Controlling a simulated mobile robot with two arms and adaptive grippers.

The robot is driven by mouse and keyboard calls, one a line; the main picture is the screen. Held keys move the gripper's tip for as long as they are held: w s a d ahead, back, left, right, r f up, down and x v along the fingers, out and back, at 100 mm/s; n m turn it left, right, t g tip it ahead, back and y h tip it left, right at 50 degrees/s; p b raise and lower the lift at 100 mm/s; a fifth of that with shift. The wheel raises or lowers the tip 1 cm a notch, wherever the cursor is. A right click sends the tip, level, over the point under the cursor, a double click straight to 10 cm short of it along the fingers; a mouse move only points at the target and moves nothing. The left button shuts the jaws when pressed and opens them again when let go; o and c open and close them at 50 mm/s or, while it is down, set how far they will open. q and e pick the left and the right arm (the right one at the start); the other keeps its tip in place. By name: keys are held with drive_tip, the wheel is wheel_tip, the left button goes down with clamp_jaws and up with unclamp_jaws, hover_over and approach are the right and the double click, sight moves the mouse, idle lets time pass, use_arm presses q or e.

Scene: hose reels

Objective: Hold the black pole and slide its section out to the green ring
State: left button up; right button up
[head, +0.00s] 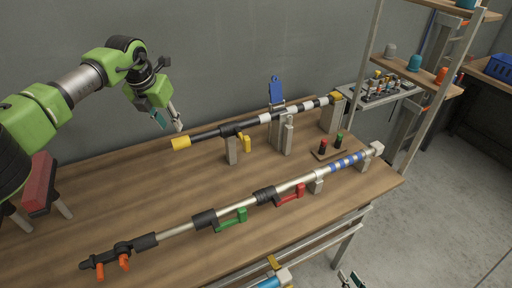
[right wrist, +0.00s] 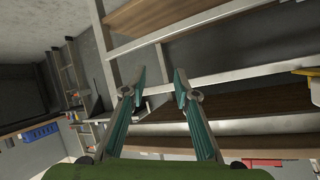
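The black pole (head: 209,134) with white bands lies at the back of the workbench on grey supports. It has a yellow end at the left and a yellow part at the right. I cannot make out a green ring on it. My left gripper (head: 168,122) is open and empty, above and left of the pole's yellow left end, apart from it. My right gripper (right wrist: 160,78) is open and empty in the right wrist view. In the head view only its tips show at the bottom edge, right of the bench and far from the pole.
A silver pole (head: 290,184) with a green handle (head: 231,220) and a red handle (head: 291,194) lies along the front of the wooden bench (head: 150,193). A blue clamp lever (head: 275,90) stands at the back pole. A metal shelf rack (head: 455,70) rises at the right.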

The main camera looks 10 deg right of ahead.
drive_tip(key=w+d+r+m+t+y, duration=0.1)
drive_tip(key=w+d+r+t, duration=0.3)
drive_tip(key=r, duration=0.6)
drive_tip(key=w+d+r+t, duration=0.1)
drive_tip(key=w+d+r, duration=0.1)
drive_tip(key=w+r, duration=0.7)
drive_tip(key=w+d+r+m+t+y, duration=0.1)
drive_tip(key=w+d+r+t, duration=0.15)
drive_tip(key=r, duration=0.95)
drive_tip(key=w+a+r+y, duration=0.1)
drive_tip(key=w+a, duration=0.2)
drive_tip(key=a, duration=0.1)
drive_tip(key=w+a+r+n+g, duration=0.1)
drive_tip(key=w+a, duration=0.2)
drive_tip(key=a, duration=0.1)
drive_tip(key=w+a+r+n+g+y, duration=0.1)
drive_tip(key=w+a, duration=0.2)
drive_tip(key=a, duration=0.1)
drive_tip(key=shift+w+a+r+y, duration=0.2)
drive_tip(key=shift+w+r+y, duration=0.1)
drive_tip(key=shift+w+r, duration=0.1)
drive_tip(key=w+a+n+g, duration=0.2)
drive_tip(key=w+a+g, duration=0.1)
drive_tip(key=a, duration=0.7)
drive_tip(key=n+g+h, duration=0.1)
drive_tip(key=n+g, duration=0.1)
drive_tip(key=n, duration=0.3)
approach(241, 135)
drive_tip(key=x, duration=0.9)
drive_tip(key=shift+w, duration=0.1)
